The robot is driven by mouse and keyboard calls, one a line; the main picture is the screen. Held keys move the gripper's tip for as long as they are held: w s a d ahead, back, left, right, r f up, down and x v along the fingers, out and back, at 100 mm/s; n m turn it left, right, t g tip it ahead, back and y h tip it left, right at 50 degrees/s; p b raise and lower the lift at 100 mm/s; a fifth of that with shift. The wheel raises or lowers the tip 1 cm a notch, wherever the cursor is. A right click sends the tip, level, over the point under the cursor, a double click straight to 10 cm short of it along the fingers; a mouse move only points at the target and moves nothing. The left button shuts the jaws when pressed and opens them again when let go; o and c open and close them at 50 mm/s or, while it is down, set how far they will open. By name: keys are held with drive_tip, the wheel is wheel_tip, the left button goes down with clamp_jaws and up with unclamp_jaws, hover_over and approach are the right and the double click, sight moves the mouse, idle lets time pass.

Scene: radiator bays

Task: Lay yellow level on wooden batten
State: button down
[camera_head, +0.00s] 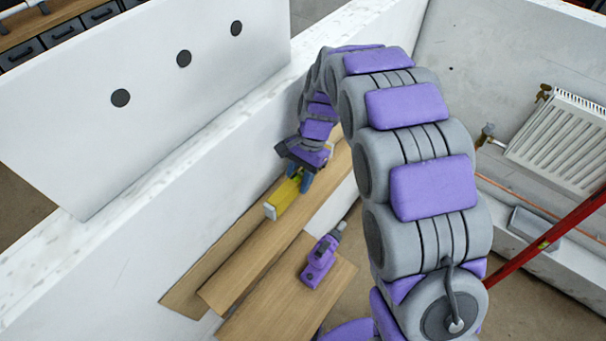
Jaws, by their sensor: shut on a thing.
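The yellow level (284,198) is a short yellow bar with a pale end, in the middle of the view. My gripper (304,178) is shut on it near its upper end, and my arm and wrist hide part of it. The level is over or against wooden boards. A long narrow wooden strip (236,237) runs along the white wall, and a wider board (247,272) lies beside it. I cannot tell which of these is the batten, or whether the level touches the wood.
A purple power tool (319,262) lies on a wooden board (281,309) at the lower middle. A white wall (150,262) stands close on the left. A white radiator (565,135) and a slanting red pole (545,244) are at right.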

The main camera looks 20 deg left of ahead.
drive_tip(key=shift+a+f, duration=0.3)
drive_tip(key=shift+a, duration=0.05)
drive_tip(key=shift+s+f, duration=0.1)
drive_tip(key=shift+f, duration=0.1)
drive_tip(key=shift+d+f+b, duration=0.3)
drive_tip(key=shift+f+b, duration=0.15)
drive_tip(key=shift+f, duration=0.1)
drive_tip(key=shift+d+f+b, duration=0.25)
drive_tip(key=shift+f+b, duration=0.15)
drive_tip(key=shift+f, duration=0.1)
drive_tip(key=shift+d+f, duration=0.2)
drive_tip(key=shift+f, duration=0.4)
drive_tip(key=f, duration=0.1)
drive_tip(key=a+f, duration=0.1)
drive_tip(key=f, duration=0.1)
drive_tip(key=shift+f+b, duration=0.1)
drive_tip(key=shift+b, duration=0.25)
drive_tip(key=shift+f, duration=0.5)
drive_tip(key=shift+d, duration=0.4)
drive_tip(key=shift+a, duration=0.2)
